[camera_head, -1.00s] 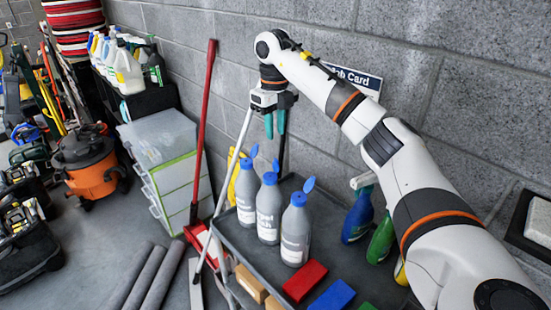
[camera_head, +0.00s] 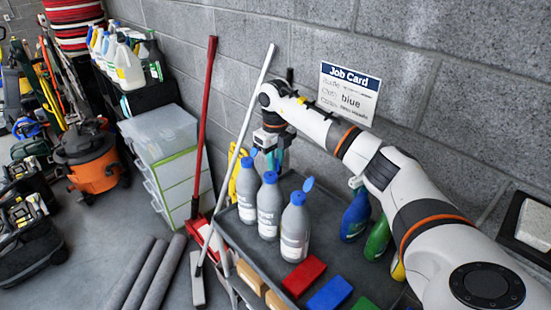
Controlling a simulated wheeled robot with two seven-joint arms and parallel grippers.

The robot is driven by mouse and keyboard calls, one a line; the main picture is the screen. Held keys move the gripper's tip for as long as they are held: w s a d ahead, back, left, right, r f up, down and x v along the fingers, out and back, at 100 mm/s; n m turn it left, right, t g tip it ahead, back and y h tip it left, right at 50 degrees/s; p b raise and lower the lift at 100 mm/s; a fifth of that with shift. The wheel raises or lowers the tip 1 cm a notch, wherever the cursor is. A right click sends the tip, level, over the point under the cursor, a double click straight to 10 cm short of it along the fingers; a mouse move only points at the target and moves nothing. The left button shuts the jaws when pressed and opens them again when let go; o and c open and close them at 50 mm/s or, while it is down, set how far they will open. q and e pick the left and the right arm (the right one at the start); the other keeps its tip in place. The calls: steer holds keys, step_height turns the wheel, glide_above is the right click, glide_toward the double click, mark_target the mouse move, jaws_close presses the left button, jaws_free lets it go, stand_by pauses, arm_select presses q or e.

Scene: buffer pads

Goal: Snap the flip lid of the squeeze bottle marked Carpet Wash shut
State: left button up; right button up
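Three grey squeeze bottles with blue flip lids stand upright in a row on the dark cart top: the left bottle (camera_head: 247,190), the middle bottle (camera_head: 269,206) and the right bottle (camera_head: 295,230). Their label print is too small to read, so I cannot tell which is Carpet Wash. The right bottle's lid (camera_head: 308,184) stands open, and the left bottle's lid (camera_head: 254,153) shows raised. The middle bottle's lid is hard to make out near my fingers. My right gripper (camera_head: 275,160) points down just above and behind the middle bottle, holding nothing visible. My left gripper is out of view.
Red (camera_head: 304,275), blue (camera_head: 331,295) and green pads lie at the cart's front. Blue (camera_head: 355,215) and green (camera_head: 378,238) spray bottles stand at the right. A Job Card (camera_head: 349,92) reading "blue" hangs on the wall. Long handles lean left of the cart.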

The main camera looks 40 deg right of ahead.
jaws_close()
steer(key=shift+a, duration=0.1)
steer(key=h, duration=0.1)
steer(key=a+h+b, duration=0.1)
steer(key=shift+f+h, duration=0.1)
steer(key=shift+h, duration=0.3)
steer(key=shift+s+a+f+t+h+b, duration=0.1)
steer(key=shift+a+t+h+b, duration=0.1)
steer(key=shift+h+b, duration=0.35)
steer(key=shift+w+a+f+t+h+b, duration=0.1)
steer(key=shift+a+h+b, duration=0.2)
steer(key=shift+h, duration=0.5)
steer(key=shift+s+a+f+t+h+b, duration=0.15)
steer(key=shift+h+b, duration=0.25)
steer(key=shift+h, duration=0.25)
steer(key=shift+r, duration=0.1)
steer(key=shift+o, duration=1.1)
jaws_free()
